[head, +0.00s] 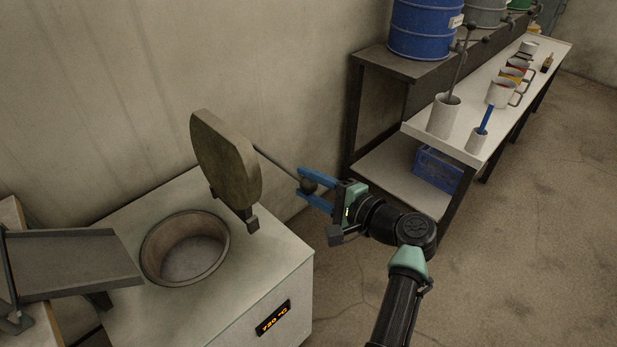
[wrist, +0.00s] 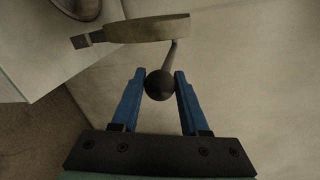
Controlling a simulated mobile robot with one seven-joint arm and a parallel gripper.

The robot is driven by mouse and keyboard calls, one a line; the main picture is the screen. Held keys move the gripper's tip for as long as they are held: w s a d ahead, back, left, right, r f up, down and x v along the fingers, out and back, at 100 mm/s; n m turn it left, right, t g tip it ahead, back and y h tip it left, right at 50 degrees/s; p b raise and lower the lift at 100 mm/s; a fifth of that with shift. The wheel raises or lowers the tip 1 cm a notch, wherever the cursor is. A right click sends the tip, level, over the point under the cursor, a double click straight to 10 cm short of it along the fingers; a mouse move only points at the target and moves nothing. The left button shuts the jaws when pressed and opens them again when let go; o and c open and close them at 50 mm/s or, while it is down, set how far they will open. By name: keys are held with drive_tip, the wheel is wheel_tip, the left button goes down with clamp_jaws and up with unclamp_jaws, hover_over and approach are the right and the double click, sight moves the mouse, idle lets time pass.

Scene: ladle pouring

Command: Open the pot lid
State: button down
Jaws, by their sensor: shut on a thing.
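The pot lid (head: 223,160) is a thick, greenish-brown slab. It stands tilted up on edge at the back right of the pot opening (head: 185,248), clear of the round hole. A thin rod runs from the lid to a dark ball knob (head: 309,185). My gripper (head: 299,188) is shut on the ball knob, with its blue fingers on either side. In the wrist view the knob (wrist: 159,85) sits between the blue fingers, and the lid (wrist: 140,28) shows edge-on above it. Part of the pot opening shows at the wrist view's top left.
The pot sits in a pale furnace box (head: 245,275) with a lit orange display (head: 273,317). A grey tray (head: 75,263) is at the left. A white bench (head: 480,105) with mugs and containers and a shelf with drums (head: 425,28) stand at the right.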

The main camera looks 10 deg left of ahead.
drive_tip(key=shift+w+d, duration=0.25)
drive_tip(key=shift+w, duration=0.1)
drive_tip(key=shift+c, duration=2.2)
unclamp_jaws()
drive_tip(key=shift+s, duration=0.1)
drive_tip(key=v, duration=1.3)
drive_tip(key=shift+p, duration=0.4)
